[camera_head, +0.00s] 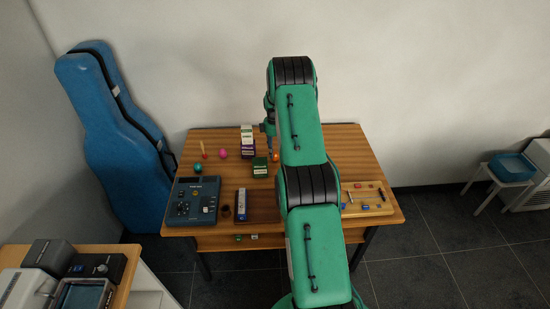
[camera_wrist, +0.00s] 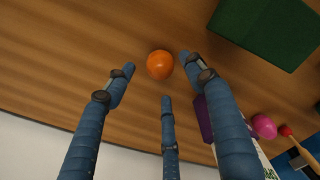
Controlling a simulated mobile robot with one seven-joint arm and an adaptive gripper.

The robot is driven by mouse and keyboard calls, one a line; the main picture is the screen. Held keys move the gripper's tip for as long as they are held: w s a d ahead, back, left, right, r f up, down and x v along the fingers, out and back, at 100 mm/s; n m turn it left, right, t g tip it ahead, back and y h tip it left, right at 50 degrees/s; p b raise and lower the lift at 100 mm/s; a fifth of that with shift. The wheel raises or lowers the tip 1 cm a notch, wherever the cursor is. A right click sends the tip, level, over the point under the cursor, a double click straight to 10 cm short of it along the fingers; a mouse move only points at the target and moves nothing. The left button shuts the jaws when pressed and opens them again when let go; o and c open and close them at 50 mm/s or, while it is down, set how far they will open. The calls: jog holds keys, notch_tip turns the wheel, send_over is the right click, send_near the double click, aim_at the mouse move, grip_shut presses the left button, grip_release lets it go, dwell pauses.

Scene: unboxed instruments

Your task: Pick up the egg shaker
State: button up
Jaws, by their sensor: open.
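An orange egg-shaped shaker (camera_head: 276,157) lies on the wooden table, close beside my arm in the head view. In the wrist view the orange egg (camera_wrist: 160,64) is between the tips of my fingers, slightly beyond them. My gripper (camera_wrist: 160,78) has three blue fingers, spread open and empty, with none clearly touching the egg. In the head view my gripper (camera_head: 269,132) hangs above the back of the table, and my arm hides part of the table.
A green box (camera_head: 260,167) lies near the egg. A white and purple box (camera_head: 247,139) stands left of my gripper. A pink ball (camera_head: 223,153), a teal ball (camera_head: 197,168) and a dark control device (camera_head: 193,201) are further left. A wooden board (camera_head: 366,197) is at right.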

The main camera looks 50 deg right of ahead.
aim_at(275, 154)
jog(key=shift+s+a+f, duration=0.1)
jog(key=shift+f, duration=2.3)
jog(key=c, duration=1.2)
jog(key=shift+r, duration=0.1)
jog(key=shift+r, duration=0.65)
jog(key=shift+s+a+r, duration=0.1)
jog(key=shift+s+r, duration=0.05)
jog(key=shift+r, duration=0.4)
jog(key=shift+s+a+r, duration=0.1)
jog(key=shift+r, duration=0.45)
jog(key=s+a, duration=0.3)
jog(key=s+a+r, duration=0.1)
jog(key=s+a, duration=0.2)
jog(key=s, duration=0.1)
jog(key=s+a, duration=0.4)
jog(key=shift+s+r, duration=0.2)
jog(key=shift+s, duration=0.05)
